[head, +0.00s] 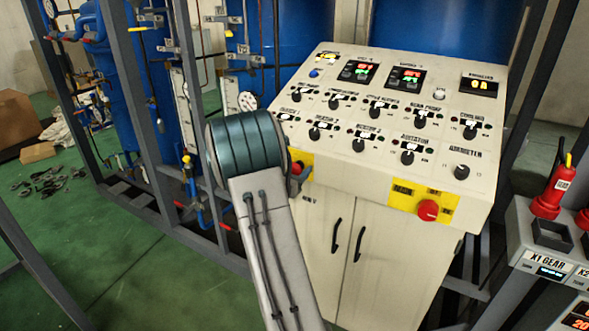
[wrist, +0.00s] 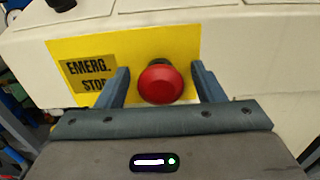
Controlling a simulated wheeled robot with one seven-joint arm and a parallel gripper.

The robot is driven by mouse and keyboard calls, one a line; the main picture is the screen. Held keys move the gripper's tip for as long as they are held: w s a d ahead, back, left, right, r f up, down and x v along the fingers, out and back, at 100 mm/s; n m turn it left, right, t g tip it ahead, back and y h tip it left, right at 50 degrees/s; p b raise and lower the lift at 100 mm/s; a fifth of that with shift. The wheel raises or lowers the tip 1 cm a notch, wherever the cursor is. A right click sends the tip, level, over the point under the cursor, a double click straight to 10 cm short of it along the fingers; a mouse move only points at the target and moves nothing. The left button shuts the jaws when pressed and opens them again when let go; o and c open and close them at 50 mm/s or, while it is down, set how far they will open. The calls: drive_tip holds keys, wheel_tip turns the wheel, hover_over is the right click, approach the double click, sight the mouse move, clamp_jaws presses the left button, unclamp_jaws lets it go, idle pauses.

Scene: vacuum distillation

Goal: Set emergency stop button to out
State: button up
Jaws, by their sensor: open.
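The emergency stop button (wrist: 160,84) is a round red knob on a yellow plate (wrist: 185,45) marked EMERG. STOP in the wrist view. My gripper (wrist: 161,80) is open, with one finger on each side of the red knob. Gaps show between the fingers and the knob, so it is not gripped. In the head view my arm covers most of the yellow plate (head: 305,161) at the panel's left front. I cannot tell whether the button is in or out.
The cream control panel (head: 340,137) carries several black knobs and displays. A second red knob (head: 428,210) sits on another yellow plate at its right front. Cabinet doors (head: 375,262) with black handles are below. Metal frame posts (head: 185,75) stand at the left.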

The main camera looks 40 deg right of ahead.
clamp_jaws()
drive_tip(key=shift+s+a+f+b, duration=0.15)
drive_tip(key=shift+a+b, duration=0.35)
drive_tip(key=shift+b, duration=0.15)
drive_tip(key=shift+s+a, duration=0.15)
drive_tip(key=shift+a, duration=0.15)
unclamp_jaws()
drive_tip(key=b+v, duration=0.3)
drive_tip(key=v, duration=1.1)
